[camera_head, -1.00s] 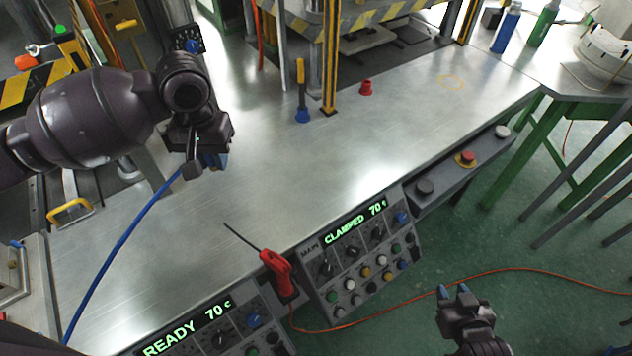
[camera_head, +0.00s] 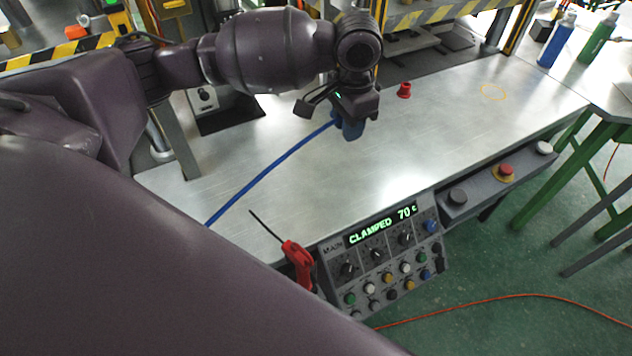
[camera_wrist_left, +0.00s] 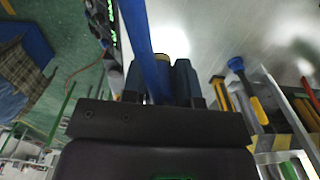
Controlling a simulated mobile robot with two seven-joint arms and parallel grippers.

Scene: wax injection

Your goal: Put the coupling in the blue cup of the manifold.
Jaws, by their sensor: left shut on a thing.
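My left gripper (camera_head: 350,128) hangs over the metal bench, near the press. It is shut on the coupling, at the end of a blue hose (camera_head: 262,172). The left wrist view shows both fingers (camera_wrist_left: 159,82), the hose (camera_wrist_left: 146,45) running over them, and a brass-coloured part of the coupling (camera_wrist_left: 172,40) between them. In the head view my gripper and arm hide this blue cup. A red cup (camera_head: 404,91) stands on the bench right of my gripper. My right gripper is out of view.
A red-handled tool (camera_head: 297,256) with a thin shaft is at the bench's front edge, beside the control panel (camera_head: 385,245) reading CLAMPED. Striped press posts stand behind. The bench (camera_head: 450,130) right of my gripper is mostly clear.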

